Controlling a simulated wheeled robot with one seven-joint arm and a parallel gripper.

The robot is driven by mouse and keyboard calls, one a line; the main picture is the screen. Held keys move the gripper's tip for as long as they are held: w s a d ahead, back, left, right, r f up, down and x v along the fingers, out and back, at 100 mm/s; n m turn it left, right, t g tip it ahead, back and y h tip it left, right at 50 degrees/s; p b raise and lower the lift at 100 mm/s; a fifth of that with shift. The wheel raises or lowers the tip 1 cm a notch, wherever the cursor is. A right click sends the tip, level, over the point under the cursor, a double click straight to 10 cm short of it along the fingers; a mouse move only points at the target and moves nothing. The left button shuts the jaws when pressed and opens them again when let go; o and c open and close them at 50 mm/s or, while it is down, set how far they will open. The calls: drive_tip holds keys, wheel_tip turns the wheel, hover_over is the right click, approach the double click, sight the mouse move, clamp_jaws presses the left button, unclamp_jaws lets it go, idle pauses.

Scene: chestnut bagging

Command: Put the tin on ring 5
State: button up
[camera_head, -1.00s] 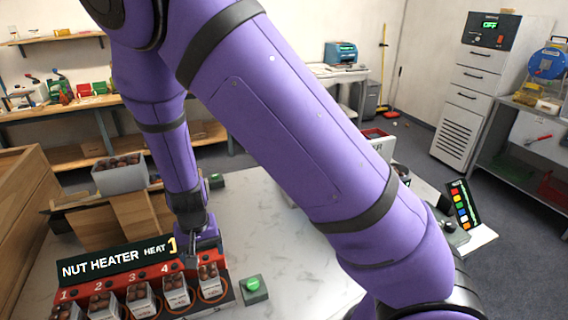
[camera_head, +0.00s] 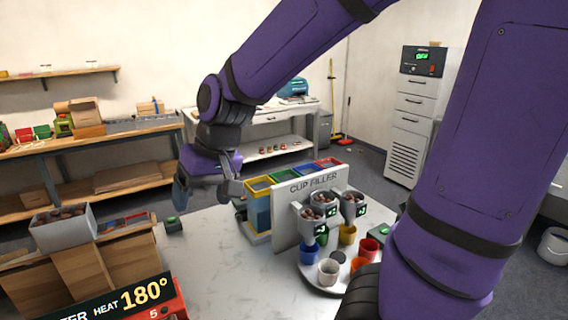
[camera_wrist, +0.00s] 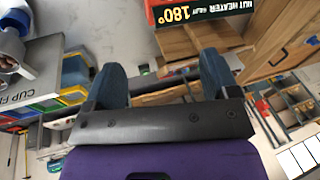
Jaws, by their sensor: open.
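The nut heater (camera_head: 140,296) shows only as a corner at the bottom left of the head view, with "HEAT 180°" and a red panel marked 5. Ring 5 itself and any tin are out of view there. The heater's sign (camera_wrist: 200,12) also shows upside down at the top of the wrist view. My gripper (camera_head: 203,192) is raised above the table's back left part, behind the heater and left of the cup filler. In the wrist view my gripper (camera_wrist: 162,78) has its two dark fingers wide apart, with nothing between them.
The cup filler (camera_head: 318,186) stands mid-table, with several coloured cups on a round tray (camera_head: 312,282) before it. A box of chestnuts (camera_head: 64,229) sits on a wooden stand at the left. White tabletop (camera_head: 215,265) between heater and filler is clear.

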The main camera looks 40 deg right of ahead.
drive_tip(key=s+d+r+t+h, duration=0.1)
drive_tip(key=s+d+r, duration=0.3)
drive_tip(key=s, duration=0.2)
drive_tip(key=s+d+r+t+h, duration=0.1)
drive_tip(key=s+d+r+h, duration=0.1)
drive_tip(key=s+d+r, duration=0.2)
drive_tip(key=s, duration=0.3)
drive_tip(key=shift+t, duration=0.4)
idle(1.0)
